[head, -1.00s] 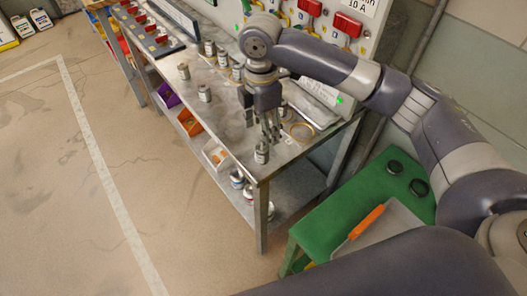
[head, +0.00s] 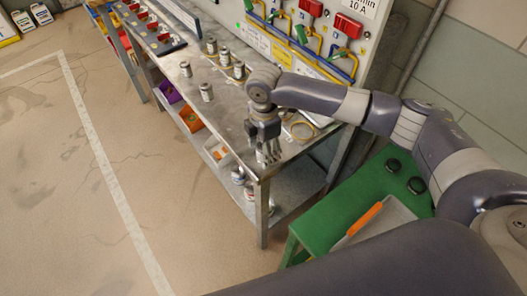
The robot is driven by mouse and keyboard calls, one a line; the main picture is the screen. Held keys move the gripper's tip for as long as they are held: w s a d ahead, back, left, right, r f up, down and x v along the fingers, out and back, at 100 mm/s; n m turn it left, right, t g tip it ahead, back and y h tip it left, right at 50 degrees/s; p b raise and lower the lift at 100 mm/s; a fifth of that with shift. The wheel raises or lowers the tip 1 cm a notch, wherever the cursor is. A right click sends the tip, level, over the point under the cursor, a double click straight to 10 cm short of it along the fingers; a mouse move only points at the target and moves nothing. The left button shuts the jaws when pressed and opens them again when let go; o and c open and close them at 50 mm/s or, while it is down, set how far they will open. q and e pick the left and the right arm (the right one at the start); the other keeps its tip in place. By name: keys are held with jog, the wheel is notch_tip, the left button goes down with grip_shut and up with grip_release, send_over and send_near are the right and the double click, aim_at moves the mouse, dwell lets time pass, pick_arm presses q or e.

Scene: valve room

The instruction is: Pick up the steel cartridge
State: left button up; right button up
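My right gripper (head: 268,152) points down over the near corner of the metal workbench (head: 231,124). Its fingers overlap the spot of a small steel cartridge at that corner, which is now mostly hidden by them. I cannot tell whether the fingers are closed on it. Other small steel cylinders stand upright on the bench farther back: one at the front edge (head: 206,92), one farther left (head: 186,69), and a few near the wall panel (head: 239,69). My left gripper is out of view.
A brass-coloured ring (head: 302,131) lies right of the gripper. Orange (head: 190,119) and purple (head: 168,93) bins sit on the lower shelf. A green table (head: 345,207) with a grey tray and two black discs stands at right. Valve panel (head: 300,40) rises behind.

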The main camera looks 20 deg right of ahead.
jog(key=shift+c, duration=0.2)
grip_shut()
jog(key=shift+r, duration=0.1)
